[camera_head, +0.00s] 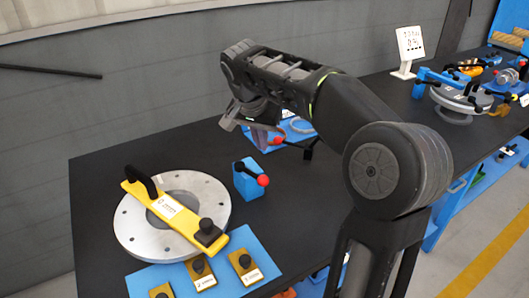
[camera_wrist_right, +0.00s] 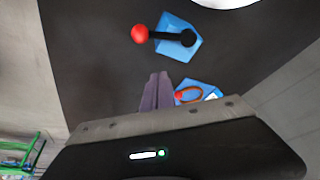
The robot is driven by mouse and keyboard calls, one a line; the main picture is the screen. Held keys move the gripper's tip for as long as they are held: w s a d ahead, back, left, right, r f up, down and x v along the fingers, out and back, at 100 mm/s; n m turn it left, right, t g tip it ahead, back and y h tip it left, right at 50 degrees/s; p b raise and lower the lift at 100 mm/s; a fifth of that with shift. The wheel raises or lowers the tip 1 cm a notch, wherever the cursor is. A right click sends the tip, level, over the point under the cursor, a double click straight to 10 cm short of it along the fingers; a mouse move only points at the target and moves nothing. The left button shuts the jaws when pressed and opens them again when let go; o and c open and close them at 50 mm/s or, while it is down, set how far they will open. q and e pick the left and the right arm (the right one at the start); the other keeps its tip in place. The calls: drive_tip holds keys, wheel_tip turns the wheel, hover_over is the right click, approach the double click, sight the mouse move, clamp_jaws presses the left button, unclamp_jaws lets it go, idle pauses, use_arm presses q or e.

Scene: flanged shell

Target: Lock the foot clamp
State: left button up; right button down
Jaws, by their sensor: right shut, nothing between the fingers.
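A blue clamp block (camera_head: 247,180) with a black lever and a red ball knob (camera_head: 263,180) stands on the dark table, right of the round grey flange. In the right wrist view the clamp block (camera_wrist_right: 176,47) is ahead of the fingers, its lever pointing left to the red knob (camera_wrist_right: 139,34). My right gripper (camera_head: 262,138) hangs behind this clamp in the head view. Its purple-grey fingers (camera_wrist_right: 157,92) are together, empty and apart from the clamp. My left gripper is out of view.
A grey flange (camera_head: 128,222) with a yellow bar (camera_head: 160,207) across it lies at front left. Several yellow blocks (camera_head: 198,270) with black knobs sit on a blue mat (camera_head: 258,262). Another blue fixture (camera_head: 297,128) stands behind. The table's left rear is clear.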

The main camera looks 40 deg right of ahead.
drive_tip(key=shift+w+v, duration=0.15)
drive_tip(key=shift+v, duration=0.7)
drive_tip(key=shift+w+v, duration=0.1)
drive_tip(key=shift+v, duration=0.7)
drive_tip(key=shift+r, duration=0.15)
